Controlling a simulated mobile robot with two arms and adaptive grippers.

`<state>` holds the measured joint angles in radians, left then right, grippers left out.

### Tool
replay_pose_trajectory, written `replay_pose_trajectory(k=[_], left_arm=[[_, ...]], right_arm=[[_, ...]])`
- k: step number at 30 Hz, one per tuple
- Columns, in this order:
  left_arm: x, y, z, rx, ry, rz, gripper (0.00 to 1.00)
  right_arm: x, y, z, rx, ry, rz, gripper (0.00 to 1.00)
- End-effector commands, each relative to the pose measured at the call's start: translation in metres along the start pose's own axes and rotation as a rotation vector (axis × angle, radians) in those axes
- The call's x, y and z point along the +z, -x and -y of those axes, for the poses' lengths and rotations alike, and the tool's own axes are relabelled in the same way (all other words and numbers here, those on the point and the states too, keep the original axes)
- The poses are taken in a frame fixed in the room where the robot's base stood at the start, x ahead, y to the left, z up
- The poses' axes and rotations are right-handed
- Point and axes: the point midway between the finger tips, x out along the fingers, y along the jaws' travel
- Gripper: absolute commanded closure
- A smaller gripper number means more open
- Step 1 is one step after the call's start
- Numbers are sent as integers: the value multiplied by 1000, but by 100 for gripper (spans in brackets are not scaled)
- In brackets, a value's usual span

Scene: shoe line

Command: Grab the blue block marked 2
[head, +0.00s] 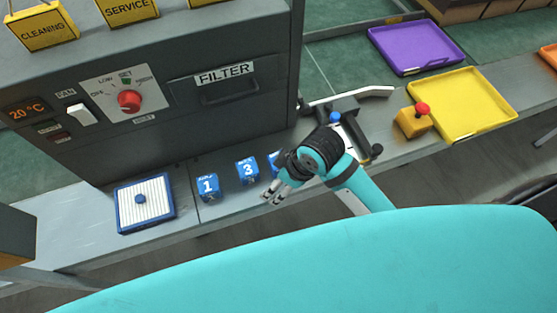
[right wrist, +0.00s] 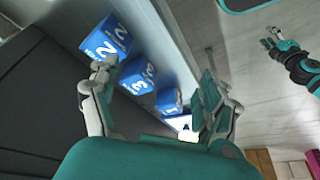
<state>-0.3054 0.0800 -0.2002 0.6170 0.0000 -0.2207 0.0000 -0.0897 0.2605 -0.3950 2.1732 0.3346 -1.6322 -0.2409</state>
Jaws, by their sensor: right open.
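My right gripper (head: 272,193) is open and empty, above the front of the bench.
The block marked 1 (head: 208,186) stands left of block 3. A blue-rimmed filter plate (head: 130,222) lies further left. The grey machine (head: 150,145) rises behind the blocks.

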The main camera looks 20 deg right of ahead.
Motion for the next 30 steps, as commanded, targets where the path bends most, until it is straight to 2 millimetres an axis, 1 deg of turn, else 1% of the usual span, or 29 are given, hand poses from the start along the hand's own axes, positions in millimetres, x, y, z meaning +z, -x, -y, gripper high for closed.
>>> replay_pose_trajectory(k=[1,5,8,11,12,15,18,21,23,25,29,30], left_arm=[[-2,0,0,0,0,-2,60],[-6,1,1,-1,0,-8,60],[-8,2,1,-1,-1,-11,60],[-8,3,1,-1,-1,-12,60],[-8,3,1,-1,-1,-12,60],[-8,4,1,-1,-1,-12,60],[-8,4,1,-1,-1,-12,60],[-8,4,1,-1,0,-12,60],[-8,5,1,-1,0,-11,60],[-8,6,1,-1,0,-11,60],[-8,10,1,-1,0,-11,60],[-8,11,1,-1,0,-11,60]], right_arm=[[-11,2,-3,-8,61,3,19],[-33,7,-8,-40,227,26,19],[-49,14,-16,-62,376,63,19],[-63,26,-31,-83,540,126,19],[-66,32,-39,-90,604,159,19],[-73,49,-59,-108,736,237,19],[-75,63,-75,-124,815,298,19],[-76,72,-84,-136,857,335,19],[-75,73,-87,-141,868,345,19],[-72,68,-88,-145,873,352,19],[-63,45,-88,-148,871,352,19],[-60,36,-88,-148,871,352,19]])
